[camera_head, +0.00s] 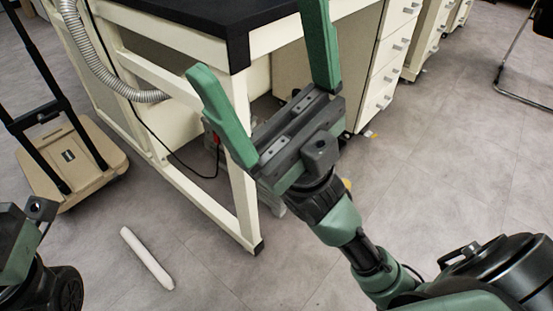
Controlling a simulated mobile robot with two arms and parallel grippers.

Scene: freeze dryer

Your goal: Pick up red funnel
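No red funnel can be made out in the head view. Only a small red spot (215,138) shows beside the green finger, on something under the bench that is mostly hidden; I cannot tell what it is. My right gripper (254,38) is in the middle of the view, with its two green fingers spread wide and nothing between them. It is in front of the bench's near corner and hides part of it. Part of my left arm shows at the lower left, but its gripper fingers are not visible.
A bench with a black top (190,12) and cream frame stands at the top. White drawers (388,62) are to its right. A beige wheeled cart (75,165) is at the left. A white stick-like object (146,257) lies on the floor. The floor at right is mostly clear.

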